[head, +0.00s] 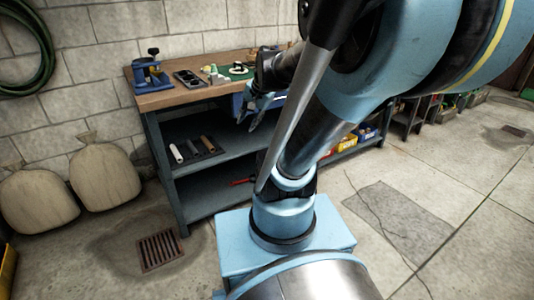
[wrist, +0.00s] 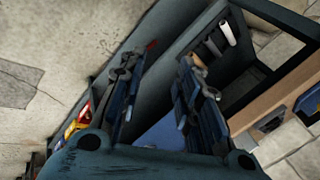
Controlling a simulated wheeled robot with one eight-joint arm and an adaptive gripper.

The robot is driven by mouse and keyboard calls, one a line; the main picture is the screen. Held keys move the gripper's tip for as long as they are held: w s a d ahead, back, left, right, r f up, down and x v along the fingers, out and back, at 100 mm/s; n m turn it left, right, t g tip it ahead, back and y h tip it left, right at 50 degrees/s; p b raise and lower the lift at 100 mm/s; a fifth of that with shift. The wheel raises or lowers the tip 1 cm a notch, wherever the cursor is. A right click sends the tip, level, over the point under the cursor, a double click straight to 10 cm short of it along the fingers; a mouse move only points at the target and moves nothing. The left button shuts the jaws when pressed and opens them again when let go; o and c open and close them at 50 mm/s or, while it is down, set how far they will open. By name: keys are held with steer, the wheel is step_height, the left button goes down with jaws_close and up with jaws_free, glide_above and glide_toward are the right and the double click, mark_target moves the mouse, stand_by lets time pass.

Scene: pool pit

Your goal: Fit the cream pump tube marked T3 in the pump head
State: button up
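Several tubes lie side by side on a dark holder on the workbench's middle shelf: a pale one (head: 177,153), a brownish one (head: 192,148) and a dark one. The pale tube (wrist: 228,32) also shows in the wrist view. No T3 mark can be read, so I cannot tell which is the cream one. A blue clamp-like device (head: 150,76) stands at the bench top's left end; I cannot tell whether it is the pump head. My gripper (head: 248,120) is at the bench's front edge, pointing down. In the wrist view its fingers (wrist: 158,66) are apart with nothing between them.
The wooden bench top (head: 168,98) holds a dark compartment tray (head: 189,79) and a green mat (head: 243,75) with small pale items. A red object (head: 241,182) lies on the lower shelf. Sacks (head: 103,176) lean at the left wall. A floor grate (head: 161,250) lies before the bench.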

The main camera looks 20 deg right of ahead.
steer(key=s+d+f+n+g+h, duration=0.2)
steer(key=s+f+n, duration=0.4)
steer(key=s, duration=0.5)
steer(key=shift+s+d+f+n, duration=0.15)
steer(key=shift+s+d+n, duration=0.15)
steer(key=shift+d+n, duration=0.5)
steer(key=shift+o, duration=0.5)
steer(key=shift+s+a+f+n+g+h, duration=0.1)
steer(key=shift+s+f+n+g+h, duration=0.1)
steer(key=shift+s+n+g+h, duration=0.15)
steer(key=w+a+r+m+t+y, duration=0.35)
steer(key=w+a+m, duration=0.3)
steer(key=w, duration=0.55)
steer(key=m+t+y, duration=0.2)
steer(key=m+t, duration=1)
steer(key=m, duration=1.4)
glide_toward(241, 65)
steer(key=x, duration=0.5)
steer(key=shift+a, duration=0.15)
steer(key=shift+d+x, duration=0.2)
steer(key=shift+x, duration=2.4)
steer(key=shift+d, duration=0.1)
